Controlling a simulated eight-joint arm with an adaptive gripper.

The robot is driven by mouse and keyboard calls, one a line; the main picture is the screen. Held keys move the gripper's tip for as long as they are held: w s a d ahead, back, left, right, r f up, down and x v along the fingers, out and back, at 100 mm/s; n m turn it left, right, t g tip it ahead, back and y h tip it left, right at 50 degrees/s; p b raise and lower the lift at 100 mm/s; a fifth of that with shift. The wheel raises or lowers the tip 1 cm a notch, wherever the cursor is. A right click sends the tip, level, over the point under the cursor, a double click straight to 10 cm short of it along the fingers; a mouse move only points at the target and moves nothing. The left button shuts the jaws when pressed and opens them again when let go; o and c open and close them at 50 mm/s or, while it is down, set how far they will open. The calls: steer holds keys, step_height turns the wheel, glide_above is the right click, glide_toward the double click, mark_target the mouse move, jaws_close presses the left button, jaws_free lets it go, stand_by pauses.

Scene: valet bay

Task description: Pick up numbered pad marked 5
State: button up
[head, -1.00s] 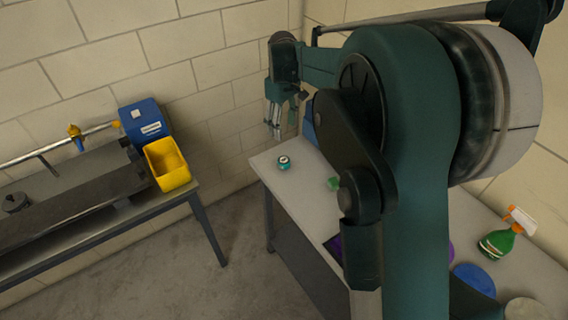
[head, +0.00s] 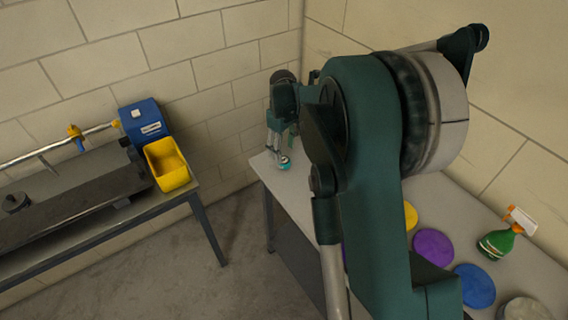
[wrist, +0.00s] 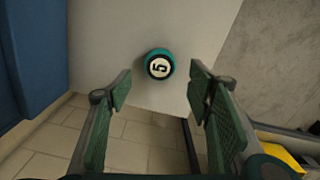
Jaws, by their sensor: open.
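The numbered pad marked 5 is a small teal round piece with a white top and a black 5. It sits near the end of the light table (head: 262,168). In the wrist view the pad (wrist: 159,64) lies just beyond my fingertips, roughly centred between them. In the head view the pad (head: 285,163) is right at my gripper's tips, partly hidden by them. My gripper (wrist: 158,88) is open and empty, with green finger pads spread wide. It also shows in the head view (head: 278,160), pointing down over the table's end.
Yellow (head: 410,215), purple (head: 433,246) and blue (head: 474,285) discs lie on the table, with a green spray bottle (head: 497,243) beside them. A yellow bin (head: 168,165) and blue box (head: 146,122) stand on the left bench. A blue surface (wrist: 30,60) borders the wrist view's left.

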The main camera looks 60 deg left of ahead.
mark_target(284, 160)
steer(key=shift+f, duration=0.65)
steer(key=shift+f, duration=0.15)
steer(key=shift+d+f+p, duration=0.1)
steer(key=shift+f+p, duration=0.2)
steer(key=shift+f, duration=2.2)
steer(key=c, duration=0.9)
